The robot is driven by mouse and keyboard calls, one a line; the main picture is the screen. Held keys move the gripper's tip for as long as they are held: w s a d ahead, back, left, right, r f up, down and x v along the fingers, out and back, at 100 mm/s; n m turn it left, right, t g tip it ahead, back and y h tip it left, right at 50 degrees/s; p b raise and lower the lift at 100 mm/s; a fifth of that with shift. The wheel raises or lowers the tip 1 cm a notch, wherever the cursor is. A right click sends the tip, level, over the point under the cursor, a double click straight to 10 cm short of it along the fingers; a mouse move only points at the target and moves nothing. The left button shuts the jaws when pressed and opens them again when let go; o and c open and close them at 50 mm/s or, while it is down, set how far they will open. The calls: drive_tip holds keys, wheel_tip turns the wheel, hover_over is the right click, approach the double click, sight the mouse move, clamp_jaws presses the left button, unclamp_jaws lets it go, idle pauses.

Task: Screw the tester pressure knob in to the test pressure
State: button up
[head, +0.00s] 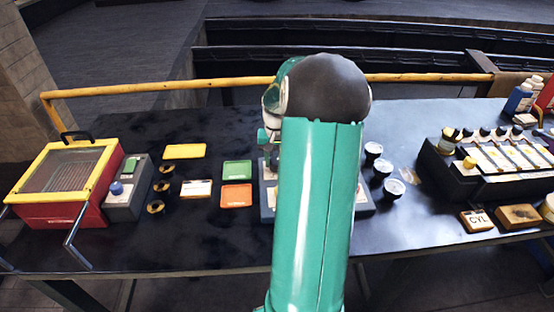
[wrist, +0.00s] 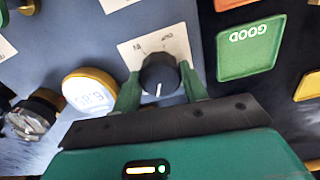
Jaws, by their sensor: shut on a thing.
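In the wrist view, a black round knob (wrist: 158,72) with a white pointer line sits on a grey-blue panel (wrist: 97,42). The line points toward the bottom of the picture. My gripper (wrist: 160,82) is shut on the knob, with one green finger on each side. A white label (wrist: 136,48) with small marks lies behind the knob. A yellow-rimmed round gauge (wrist: 90,92) is left of it, its digits turned over and hard to read. In the head view, the grey tester (head: 267,203) shows only at its edges; my arm hides the knob and gripper.
A green GOOD tray (wrist: 250,48) lies right of the panel; it also shows in the head view (head: 237,170). An orange tray (head: 236,195) is below it. Several gauges (head: 383,168) stand right of the tester. A red and yellow box (head: 65,185) is far left.

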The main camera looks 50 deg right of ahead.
sight(276, 160)
drive_tip(key=shift+m, duration=0.4)
drive_tip(key=o, duration=1)
drive_tip(key=shift+r, duration=0.1)
wheel_tip(276, 160, up, 14)
drive_tip(key=shift+f, duration=0.2)
drive_tip(key=shift+a, duration=0.1)
